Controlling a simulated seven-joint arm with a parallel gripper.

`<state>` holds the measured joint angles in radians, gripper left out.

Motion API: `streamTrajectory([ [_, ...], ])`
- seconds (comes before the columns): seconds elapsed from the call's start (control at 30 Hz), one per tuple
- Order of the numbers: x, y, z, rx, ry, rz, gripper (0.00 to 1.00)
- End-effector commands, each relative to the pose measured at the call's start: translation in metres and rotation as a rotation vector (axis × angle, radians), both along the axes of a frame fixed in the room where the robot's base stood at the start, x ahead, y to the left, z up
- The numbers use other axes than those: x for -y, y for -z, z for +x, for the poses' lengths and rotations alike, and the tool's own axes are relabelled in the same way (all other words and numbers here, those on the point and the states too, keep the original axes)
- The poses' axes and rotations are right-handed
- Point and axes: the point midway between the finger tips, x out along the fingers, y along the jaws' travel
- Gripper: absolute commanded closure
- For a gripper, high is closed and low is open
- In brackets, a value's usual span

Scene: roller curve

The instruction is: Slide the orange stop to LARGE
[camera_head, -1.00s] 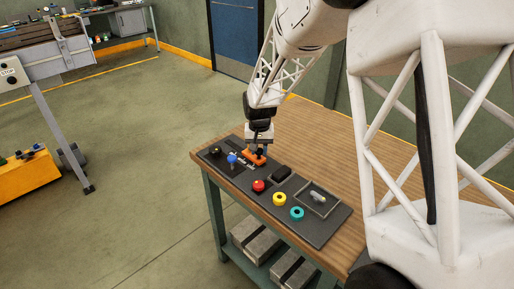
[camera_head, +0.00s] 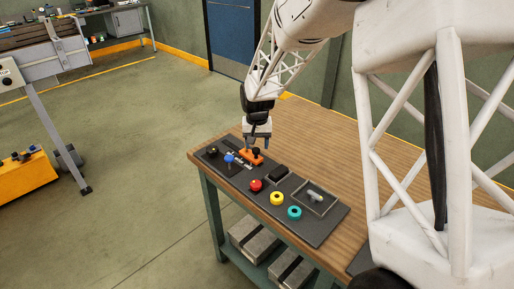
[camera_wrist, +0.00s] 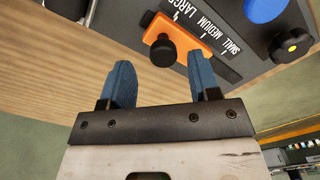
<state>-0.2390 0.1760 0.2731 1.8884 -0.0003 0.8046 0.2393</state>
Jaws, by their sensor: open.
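The orange stop (camera_head: 250,158) is a flat orange piece with a black knob on the dark panel (camera_head: 323,233). In the wrist view the orange stop (camera_wrist: 194,45) lies beside the printed SMALL, MEDIUM and LARGE labels, with its knob (camera_wrist: 163,50) toward the LARGE end. Its exact alignment with the mark is hard to tell. My gripper (camera_head: 257,143) is above the stop. Its blue fingers are apart and empty in the wrist view (camera_wrist: 160,70), with the knob seen beyond and between the tips, apparently clear of them.
A blue knob (camera_head: 229,159) and a black knob (camera_head: 212,152) are left of the stop. A red button (camera_head: 256,185), yellow ring (camera_head: 277,198), teal ring (camera_head: 294,212) and framed toggle switch (camera_head: 315,197) are nearer. The wooden tabletop (camera_head: 330,140) behind is clear.

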Motion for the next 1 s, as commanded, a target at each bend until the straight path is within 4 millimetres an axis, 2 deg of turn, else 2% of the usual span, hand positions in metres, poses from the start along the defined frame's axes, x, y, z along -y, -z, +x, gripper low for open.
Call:
streamTrajectory([
  [0.2,0.000,-0.029,0.000,0.002,0.000,0.000,0.44],
  [0.4,0.000,-0.048,0.000,0.001,0.000,0.000,0.44],
  [1.0,0.003,-0.055,-0.003,0.001,0.001,0.000,0.44],
])
